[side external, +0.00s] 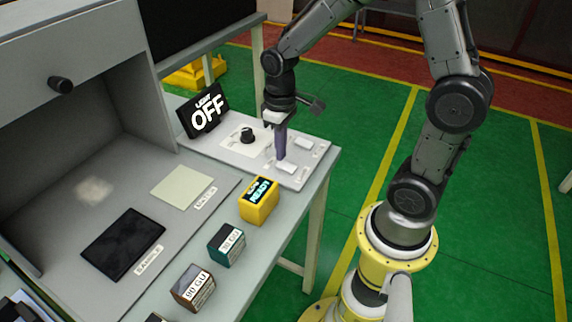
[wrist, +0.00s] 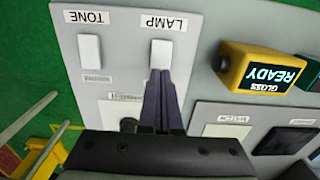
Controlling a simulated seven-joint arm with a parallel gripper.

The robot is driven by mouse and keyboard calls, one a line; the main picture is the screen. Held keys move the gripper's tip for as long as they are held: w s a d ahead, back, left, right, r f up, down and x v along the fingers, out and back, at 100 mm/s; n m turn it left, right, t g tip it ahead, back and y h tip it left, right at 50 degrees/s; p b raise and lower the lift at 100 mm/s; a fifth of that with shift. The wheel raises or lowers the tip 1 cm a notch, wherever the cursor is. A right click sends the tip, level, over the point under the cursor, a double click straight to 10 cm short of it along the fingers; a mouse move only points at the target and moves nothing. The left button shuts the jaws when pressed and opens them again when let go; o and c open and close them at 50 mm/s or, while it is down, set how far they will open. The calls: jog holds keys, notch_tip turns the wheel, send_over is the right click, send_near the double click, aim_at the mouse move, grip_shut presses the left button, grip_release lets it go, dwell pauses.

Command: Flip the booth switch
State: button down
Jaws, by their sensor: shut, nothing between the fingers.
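A pale switch panel (side external: 311,171) lies at the bench corner, with a white rocker labelled LAMP (wrist: 161,54) and another labelled TONE (wrist: 89,49). In the side external view the lamp rocker (side external: 287,168) is nearer the yellow meter and the tone rocker (side external: 306,143) is farther back. A black sign (side external: 203,110) behind the panel reads "LIGHT OFF". My gripper (side external: 281,157) is shut and empty, pointing down at the panel. In the wrist view its fingertips (wrist: 160,76) are at the LAMP rocker's edge; I cannot tell whether they touch.
A black knob (side external: 247,135) sits left of my gripper. A yellow meter reading "READY" (side external: 259,201), a teal block (side external: 227,244) and a brown block (side external: 193,288) line the bench's front. A grey booth (side external: 119,110) holds a pale plate (side external: 182,187) and a dark plate (side external: 123,243).

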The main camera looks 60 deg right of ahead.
aim_at(280, 163)
jog(key=shift+f, duration=0.95)
dwell(0.6)
jog(key=shift+r, duration=3.55)
jog(key=s+a+r+t, duration=0.3)
jog(key=s+r+t, duration=0.15)
jog(key=r, duration=0.45)
jog(key=s+a+t, duration=0.1)
jog(key=s, duration=0.8)
jog(key=shift+s+a, duration=0.2)
jog(key=shift+a, duration=0.05)
